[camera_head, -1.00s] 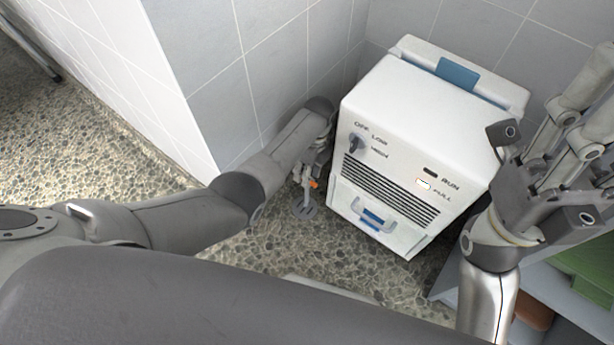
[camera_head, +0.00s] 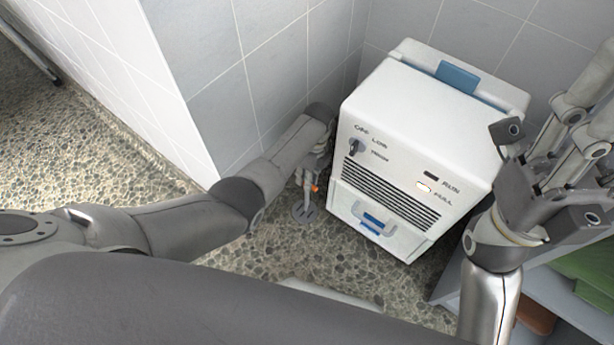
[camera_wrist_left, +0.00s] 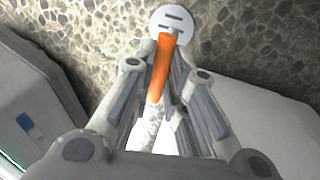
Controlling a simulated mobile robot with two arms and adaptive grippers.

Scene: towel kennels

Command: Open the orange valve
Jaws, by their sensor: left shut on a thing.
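The orange valve handle (camera_head: 315,189) is small in the head view, low beside the tiled wall and just left of the white machine. In the left wrist view the orange handle (camera_wrist_left: 163,66) is a narrow bar between my left gripper's fingers, above a pale pipe (camera_wrist_left: 148,128). My left gripper (camera_wrist_left: 166,78) is shut on the handle; in the head view the left gripper (camera_head: 314,176) is small and partly hidden by its own wrist. My right gripper (camera_head: 588,115) is raised at the right edge, fingers apart and empty, its tips partly cut off.
The white machine (camera_head: 425,115) with a knob and drawer stands close to the right of my left gripper. A tiled wall (camera_head: 270,75) is close behind it. A grey shelf (camera_head: 447,285) is at lower right. Pebbled floor is open at left.

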